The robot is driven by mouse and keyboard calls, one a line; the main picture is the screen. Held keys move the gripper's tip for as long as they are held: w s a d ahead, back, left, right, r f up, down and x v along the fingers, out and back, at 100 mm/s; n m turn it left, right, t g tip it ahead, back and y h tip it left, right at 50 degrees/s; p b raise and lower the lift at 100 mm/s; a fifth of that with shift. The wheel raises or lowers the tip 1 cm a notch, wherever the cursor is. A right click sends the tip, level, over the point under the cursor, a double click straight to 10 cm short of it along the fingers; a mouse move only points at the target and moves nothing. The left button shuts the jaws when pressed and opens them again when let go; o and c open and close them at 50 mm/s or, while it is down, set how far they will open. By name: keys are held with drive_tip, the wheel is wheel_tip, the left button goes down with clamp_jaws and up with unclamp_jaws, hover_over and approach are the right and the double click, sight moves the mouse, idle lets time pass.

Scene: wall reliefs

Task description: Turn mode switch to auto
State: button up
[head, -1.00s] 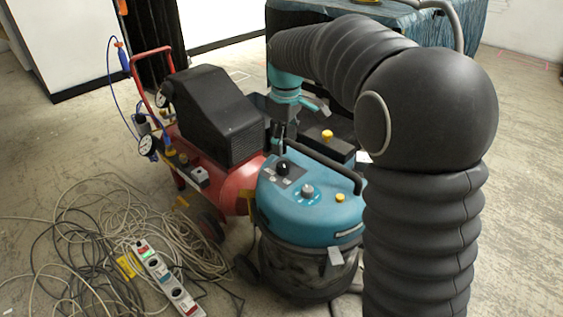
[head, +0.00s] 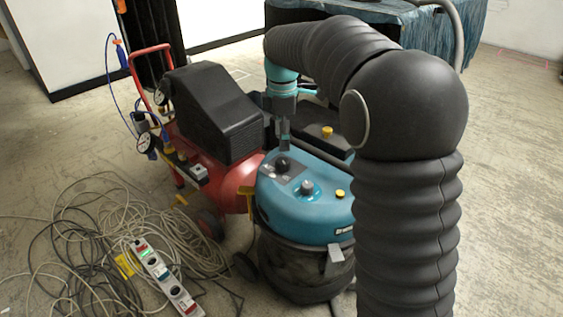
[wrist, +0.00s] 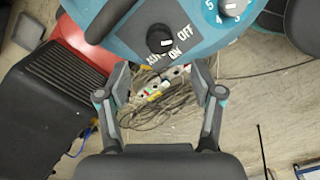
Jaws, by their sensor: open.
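The mode switch (head: 283,164) is a round black knob on top of the blue vacuum (head: 325,212). In the wrist view the mode switch (wrist: 160,40) has a short white mark near its centre and AUTO, ON and OFF labels around it. The exact label it points at is hard to tell. My gripper (wrist: 161,78) is open and empty, with its two fingers apart below the knob in that view. In the head view my gripper (head: 284,143) hangs pointing down just above the knob; whether it touches is unclear, and its fingers are small.
A grey numbered dial (head: 307,187) and a yellow button (head: 340,194) sit beside the switch. The vacuum's dark handle (head: 325,152) arches behind it. A red compressor (head: 236,182) stands left. Cables and a power strip (head: 166,277) lie on the floor.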

sight(282, 160)
wheel_tip(282, 160, down, 8)
drive_tip(key=shift+b, duration=0.7)
drive_tip(key=c, duration=1.1)
